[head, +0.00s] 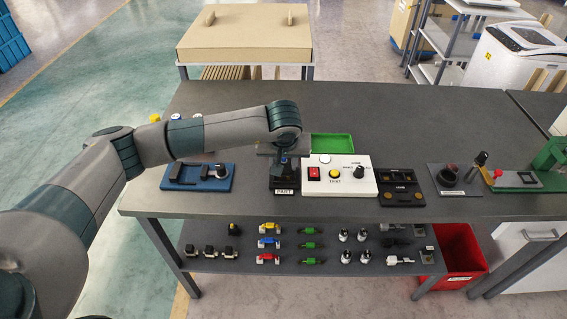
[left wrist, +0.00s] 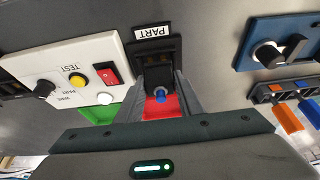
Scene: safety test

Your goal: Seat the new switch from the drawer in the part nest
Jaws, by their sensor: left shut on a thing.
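My left gripper (left wrist: 160,92) is shut on a small switch (left wrist: 159,97), of which a blue tip shows between the fingers. The black part nest (left wrist: 153,50), with a white PART label, lies just beyond the fingertips in the left wrist view. In the head view the left gripper (head: 283,163) points down over the part nest (head: 285,184) and hides part of it. I cannot tell whether the switch touches the nest. A red patch shows between the fingers; what it belongs to is unclear. My right gripper is not in view.
The white test box (head: 341,176) stands close to the nest's right, with a green tray (head: 332,143) behind. A blue fixture (head: 198,177) is at left, a black fixture (head: 402,193) at right. Several small parts lie on the lower shelf (head: 330,238).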

